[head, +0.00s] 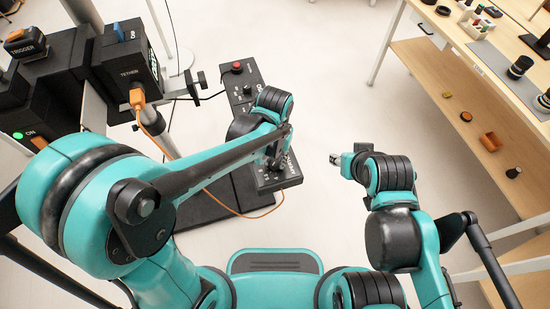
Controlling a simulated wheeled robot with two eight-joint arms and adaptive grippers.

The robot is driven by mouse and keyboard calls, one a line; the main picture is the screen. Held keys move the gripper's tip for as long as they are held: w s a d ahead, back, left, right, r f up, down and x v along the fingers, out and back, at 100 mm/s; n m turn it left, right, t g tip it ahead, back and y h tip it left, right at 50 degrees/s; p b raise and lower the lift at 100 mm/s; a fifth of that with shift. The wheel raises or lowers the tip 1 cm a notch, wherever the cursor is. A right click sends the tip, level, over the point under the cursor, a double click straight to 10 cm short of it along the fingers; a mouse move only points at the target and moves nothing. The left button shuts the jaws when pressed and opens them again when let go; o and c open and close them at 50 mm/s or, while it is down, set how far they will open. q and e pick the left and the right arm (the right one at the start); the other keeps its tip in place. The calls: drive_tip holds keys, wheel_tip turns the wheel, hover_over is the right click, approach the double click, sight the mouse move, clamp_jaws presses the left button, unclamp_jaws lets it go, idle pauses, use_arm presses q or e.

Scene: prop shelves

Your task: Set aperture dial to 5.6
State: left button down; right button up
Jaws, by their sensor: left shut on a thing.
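A long black control panel (272,183) with small white markings and knobs stands left of centre. My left arm reaches over it and covers its middle. My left gripper (274,162) is down at the near part of the panel, shut on what seems to be a dial there. The dial and its scale are hidden by the gripper, so its setting cannot be read. My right gripper (335,160) hangs over the floor to the right of the panel, apart from everything. Its fingers are too small to tell whether they are open.
A red button (236,67) sits at the panel's far end. A black camera rig (125,60) with an orange cable (148,120) stands at the left. A wooden shelf unit (420,62) with small props stands at the right. The floor between is clear.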

sight(275, 162)
use_arm(q)
drive_tip(key=c, duration=1.2)
unclamp_jaws()
wheel_tip(275, 162, up, 12)
drive_tip(key=s+a+n+t, duration=0.1)
drive_tip(key=s+a+t, duration=0.1)
drive_tip(key=a, duration=0.7)
drive_tip(key=s+a+f+n+t, duration=0.1)
drive_tip(key=s+a+n+t, duration=0.1)
drive_tip(key=a+t, duration=0.3)
drive_tip(key=s+a, duration=0.1)
drive_tip(key=a, duration=0.2)
drive_tip(key=shift+s+a+f, duration=0.25)
drive_tip(key=shift+s+a, duration=0.05)
drive_tip(key=shift+a, duration=0.05)
